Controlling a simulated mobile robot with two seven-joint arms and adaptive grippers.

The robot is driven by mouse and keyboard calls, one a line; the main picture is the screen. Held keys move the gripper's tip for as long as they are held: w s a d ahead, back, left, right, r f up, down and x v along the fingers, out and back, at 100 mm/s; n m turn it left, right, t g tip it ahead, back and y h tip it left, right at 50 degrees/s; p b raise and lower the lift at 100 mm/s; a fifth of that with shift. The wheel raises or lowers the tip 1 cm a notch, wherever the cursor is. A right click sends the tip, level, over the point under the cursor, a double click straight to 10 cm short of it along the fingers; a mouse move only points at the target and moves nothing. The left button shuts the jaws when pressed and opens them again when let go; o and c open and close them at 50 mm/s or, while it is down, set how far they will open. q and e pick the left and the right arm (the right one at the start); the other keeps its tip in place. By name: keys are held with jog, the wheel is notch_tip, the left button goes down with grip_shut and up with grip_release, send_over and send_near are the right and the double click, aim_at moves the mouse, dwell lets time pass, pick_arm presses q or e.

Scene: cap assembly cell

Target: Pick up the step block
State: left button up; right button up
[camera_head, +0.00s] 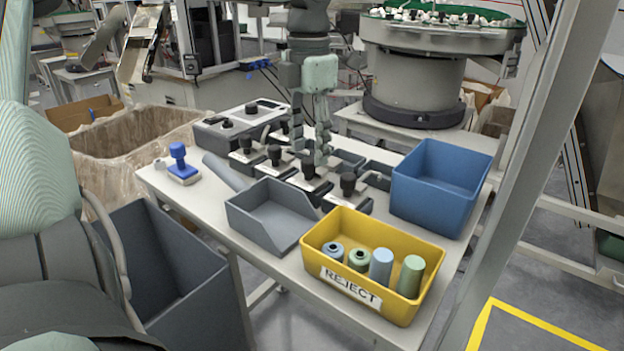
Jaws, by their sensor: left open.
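My left gripper (311,150) hangs over the back middle of the white table (218,214), pointing down among a row of black-knobbed fixtures (308,180). Its fingers are apart, and I see nothing held between them. I cannot pick out the step block for certain. Small dark grey pieces (377,173) lie just right of the gripper, behind the fixtures, and their shape is too small to tell. The fingers and fixtures hide part of that area.
A grey open-front bin (262,232), a yellow REJECT bin (418,252) with several cylinders and a blue bin (424,206) stand along the front and right. A blue-handled stamp-like piece (181,168) and a grey control box (222,133) stand at left.

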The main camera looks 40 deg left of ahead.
pick_arm(q)
jog(key=shift+f, duration=0.95)
jog(key=shift+c, duration=1.6)
grip_shut()
jog(key=shift+w, duration=0.1)
jog(key=shift+r, duration=0.75)
notch_tip(320, 180, up, 3)
jog(key=shift+f, duration=0.1)
jog(key=s+a+r+b, duration=0.2)
jog(key=s+a+r, duration=0.4)
jog(key=s, duration=0.4)
jog(key=shift+a+r, duration=0.2)
jog(key=shift+r, duration=0.2)
pick_arm(e)
jog(key=shift+w+d+r, duration=0.1)
jog(key=shift+d+r, duration=0.05)
jog(key=shift+r, duration=0.8)
jog(key=shift+d+r, duration=0.1)
jog(key=shift+r, duration=0.8)
